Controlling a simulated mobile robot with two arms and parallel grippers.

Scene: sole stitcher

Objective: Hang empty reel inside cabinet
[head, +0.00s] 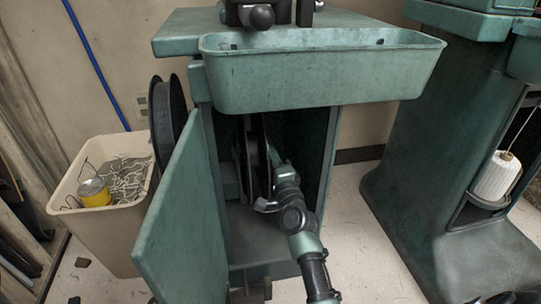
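The cabinet (325,150) of the green machine stands open, with its door (185,225) swung out to the left. A dark reel (256,150) is upright inside the cabinet, seen nearly edge-on, with a paler disc-like part beside it on the left. My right arm reaches in from below, and my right gripper (268,190) is at the reel's right side, at its rim. The fingertips are partly lost against the dark reel, so I cannot tell whether they grip it. Whatever holds the reel inside is hidden. My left gripper is out of view.
A green tray (320,85) juts out above the opening. Another black reel (168,125) is on the machine's left side. A beige bin (100,215) with wire scraps and a yellow spool (95,192) stands left. Another machine (440,150) with white thread (498,176) stands right.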

